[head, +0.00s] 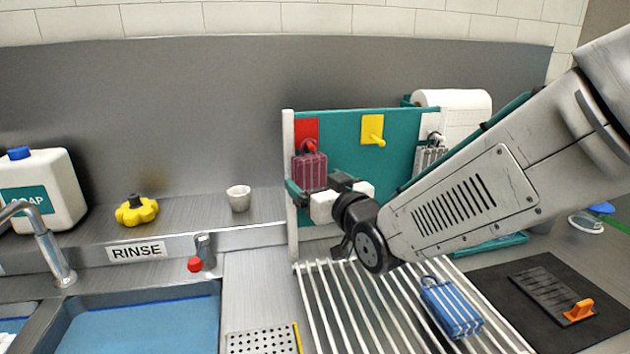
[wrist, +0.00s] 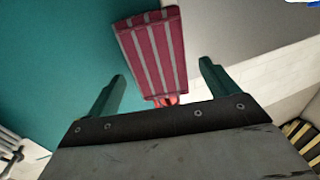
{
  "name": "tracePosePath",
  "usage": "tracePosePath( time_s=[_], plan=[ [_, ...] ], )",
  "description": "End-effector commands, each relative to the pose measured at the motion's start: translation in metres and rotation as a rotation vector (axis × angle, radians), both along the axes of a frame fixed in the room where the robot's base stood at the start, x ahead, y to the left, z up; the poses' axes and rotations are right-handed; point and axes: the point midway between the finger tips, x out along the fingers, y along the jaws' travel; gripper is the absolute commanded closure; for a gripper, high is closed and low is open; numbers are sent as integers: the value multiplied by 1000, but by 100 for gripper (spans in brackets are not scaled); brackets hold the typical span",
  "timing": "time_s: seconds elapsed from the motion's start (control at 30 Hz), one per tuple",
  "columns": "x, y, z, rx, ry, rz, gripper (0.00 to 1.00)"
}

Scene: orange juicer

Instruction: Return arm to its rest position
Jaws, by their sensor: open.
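My gripper (head: 312,187) is in front of the teal board, just below a maroon block with grey stripes (head: 309,171). The block hangs by the red hook (head: 310,146) on the board's red patch. In the wrist view my gripper (wrist: 162,70) is open, with its two green fingers apart. The maroon striped block (wrist: 153,50) shows between and beyond the fingertips, and no finger is seen closed on it. My arm reaches in from the right and hides the board's lower right part.
A yellow hook (head: 373,131) on the board is empty. A grey striped block (head: 430,160) hangs at the board's right. A blue striped block (head: 451,308) lies on the rack (head: 340,310).

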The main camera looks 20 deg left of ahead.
Motion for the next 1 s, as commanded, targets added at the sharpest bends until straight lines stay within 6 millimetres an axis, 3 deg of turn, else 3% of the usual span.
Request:
tracePosePath(
  time_s=[0.2,0.43,0.53,0.67,0.8,0.87,1.0],
  plan=[
    [-27,-29,0,-1,1,0,14],
    [-43,-46,-4,-15,12,-1,14],
    [-44,-49,-24,-85,75,-8,14],
    [-53,-64,-74,-271,250,-28,14],
    [-69,-117,-108,-478,470,-93,14],
    [-78,-148,-114,-552,564,-129,14],
    [-108,-226,-118,-695,795,-228,14]
  ],
)
